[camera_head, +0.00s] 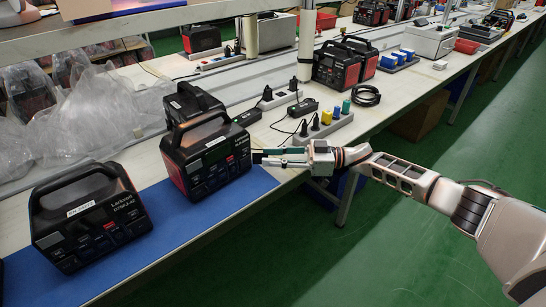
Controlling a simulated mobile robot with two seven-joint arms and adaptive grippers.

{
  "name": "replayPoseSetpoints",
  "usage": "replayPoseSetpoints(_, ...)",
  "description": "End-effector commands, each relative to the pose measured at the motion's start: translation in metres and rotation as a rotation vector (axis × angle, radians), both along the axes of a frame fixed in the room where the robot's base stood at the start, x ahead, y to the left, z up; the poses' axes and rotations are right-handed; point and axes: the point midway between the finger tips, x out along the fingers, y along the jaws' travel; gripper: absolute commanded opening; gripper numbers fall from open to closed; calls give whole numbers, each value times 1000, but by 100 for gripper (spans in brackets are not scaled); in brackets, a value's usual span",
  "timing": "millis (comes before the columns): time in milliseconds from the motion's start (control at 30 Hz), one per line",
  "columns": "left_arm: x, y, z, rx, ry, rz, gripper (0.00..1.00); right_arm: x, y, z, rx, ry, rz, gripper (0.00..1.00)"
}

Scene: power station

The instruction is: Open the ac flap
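A black and red power station (207,152) with a top handle stands on the blue mat (205,207). Its front panel has a small screen and several socket covers; which of them is the ac flap is too small to tell. My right gripper (264,157) comes in from the right, with its fingers pointing left at the power station's right edge. A gap shows between the two fingers, and nothing is seen in it. Whether the fingertips touch the casing cannot be told. My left gripper is not in view.
A second power station (88,217) stands on the mat at the left, and another (188,102) stands behind the middle one. Power strips with plugs (325,125) and a coiled black cable (366,95) lie behind my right gripper. Plastic bags lie at the left. The green floor is open in front.

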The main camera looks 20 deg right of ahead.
Motion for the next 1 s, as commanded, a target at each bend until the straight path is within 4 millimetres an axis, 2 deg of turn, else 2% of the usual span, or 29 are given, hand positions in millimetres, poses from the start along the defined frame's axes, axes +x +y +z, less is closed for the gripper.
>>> replayPoseSetpoints(167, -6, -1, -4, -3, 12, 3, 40, -1, -3, -1, -1, 1, 0, 25)
replayPoseSetpoints(267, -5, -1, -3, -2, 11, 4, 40, -4, -12, -2, -2, 2, -1, 25)
replayPoseSetpoints(700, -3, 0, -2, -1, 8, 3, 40, -35, -89, -1, -1, 2, -2, 25)
replayPoseSetpoints(833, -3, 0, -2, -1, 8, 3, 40, -41, -103, -1, -1, 1, -1, 25)
replayPoseSetpoints(1000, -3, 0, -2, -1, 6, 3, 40, -44, -111, 0, 0, 1, 0, 25)
